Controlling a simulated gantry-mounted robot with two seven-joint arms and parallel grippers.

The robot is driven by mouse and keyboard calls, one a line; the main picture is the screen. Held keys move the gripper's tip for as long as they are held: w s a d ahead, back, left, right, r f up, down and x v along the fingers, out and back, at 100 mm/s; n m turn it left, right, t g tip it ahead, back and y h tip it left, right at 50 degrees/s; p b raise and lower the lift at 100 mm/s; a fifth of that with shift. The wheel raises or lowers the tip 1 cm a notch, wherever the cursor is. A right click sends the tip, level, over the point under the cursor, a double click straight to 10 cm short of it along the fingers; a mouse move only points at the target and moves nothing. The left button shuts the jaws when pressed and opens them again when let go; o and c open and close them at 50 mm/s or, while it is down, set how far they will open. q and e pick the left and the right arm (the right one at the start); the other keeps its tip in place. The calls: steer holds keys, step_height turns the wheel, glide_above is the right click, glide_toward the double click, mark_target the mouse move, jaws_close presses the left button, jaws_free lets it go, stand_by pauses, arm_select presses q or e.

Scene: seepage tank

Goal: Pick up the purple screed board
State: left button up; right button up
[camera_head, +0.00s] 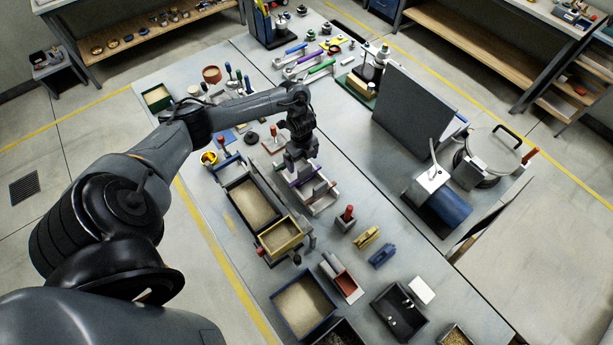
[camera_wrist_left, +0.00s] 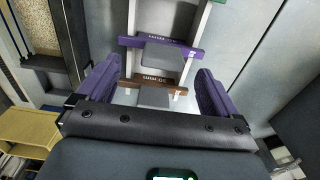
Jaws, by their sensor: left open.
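The purple screed board (camera_wrist_left: 190,49) lies across a pale rack (camera_wrist_left: 210,25) in the left wrist view, with a grey block handle (camera_wrist_left: 158,53) at its middle. A brown board (camera_wrist_left: 130,82) with a similar grey handle (camera_wrist_left: 155,96) lies parallel, nearer my wrist. My left gripper (camera_wrist_left: 156,82) is open and empty, its purple-padded fingers on either side of the brown board's area, with the purple board just beyond. In the head view my left gripper (camera_head: 299,150) points down over the rack (camera_head: 318,207), partly hiding the boards. My right gripper is not in view.
A sand-filled tank (camera_head: 231,189) and a yellow tray (camera_head: 281,235) stand left of the rack. A dark upright panel (camera_head: 411,115) stands to the right. Small blocks, including a yellow one (camera_head: 367,237) and a blue one (camera_head: 383,256), lie in front. Bare tabletop lies right of the rack.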

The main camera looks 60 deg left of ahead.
mark_target(305, 167)
arm_select(q)
steer(key=shift+w+d+f, duration=0.1)
steer(key=shift+f, duration=0.8)
steer(key=shift+w+d+f, duration=0.15)
steer(key=shift+f, duration=0.8)
steer(key=shift+w+d+f, duration=0.1)
steer(key=shift+f, duration=1.2)
steer(key=c, duration=1.4)
steer(key=shift+o, duration=0.2)
steer(key=shift+r, duration=0.1)
